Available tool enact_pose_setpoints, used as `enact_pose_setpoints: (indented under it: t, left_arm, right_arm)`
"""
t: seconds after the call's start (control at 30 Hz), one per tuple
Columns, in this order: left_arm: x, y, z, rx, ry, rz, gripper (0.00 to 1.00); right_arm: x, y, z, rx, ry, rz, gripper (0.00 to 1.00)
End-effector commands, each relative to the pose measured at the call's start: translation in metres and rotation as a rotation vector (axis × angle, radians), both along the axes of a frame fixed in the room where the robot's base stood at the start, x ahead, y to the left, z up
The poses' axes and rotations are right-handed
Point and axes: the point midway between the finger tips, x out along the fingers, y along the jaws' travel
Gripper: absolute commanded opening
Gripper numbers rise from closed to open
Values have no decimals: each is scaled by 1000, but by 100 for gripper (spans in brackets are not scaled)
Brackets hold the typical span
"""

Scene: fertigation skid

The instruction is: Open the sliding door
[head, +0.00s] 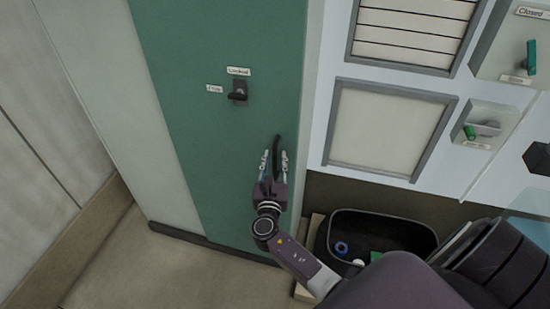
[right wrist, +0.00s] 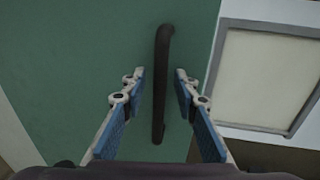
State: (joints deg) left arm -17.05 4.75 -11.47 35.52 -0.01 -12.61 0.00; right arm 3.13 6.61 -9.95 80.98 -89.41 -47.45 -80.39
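The green sliding door (head: 217,120) fills the middle of the head view. Its black vertical bar handle (head: 277,152) is near the door's right edge. A black latch knob (head: 238,91) sits higher on the door, with small labels above and to its left. My right gripper (head: 274,162) is open, with one finger on each side of the handle's lower part. In the right wrist view the handle (right wrist: 160,85) stands between the two blue-padded fingers (right wrist: 160,90), with gaps on both sides. My left gripper is not in view.
A dark bin (head: 375,232) with small items stands on the floor right of the door. Framed panels (head: 385,130) and a green-handled valve (head: 471,132) are on the pale wall to the right. Open floor (head: 150,270) lies at the lower left.

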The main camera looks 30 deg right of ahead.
Motion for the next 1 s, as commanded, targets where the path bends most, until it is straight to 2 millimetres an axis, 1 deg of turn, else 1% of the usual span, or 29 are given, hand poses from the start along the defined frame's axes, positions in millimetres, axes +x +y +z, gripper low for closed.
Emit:
enact_pose_setpoints:
  t: [0.27, 0.37, 0.53, 1.0]
  left_arm:
    - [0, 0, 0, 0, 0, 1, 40]
    - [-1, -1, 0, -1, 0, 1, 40]
    - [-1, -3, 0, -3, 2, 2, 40]
    - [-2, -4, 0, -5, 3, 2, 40]
  right_arm:
    - [2, -2, 0, 1, -1, 0, 28]
    - [2, -2, 0, 1, -1, 0, 19]
    - [2, -2, 0, 1, -1, 0, 0]
    - [2, -1, 0, 1, 0, 1, 0]
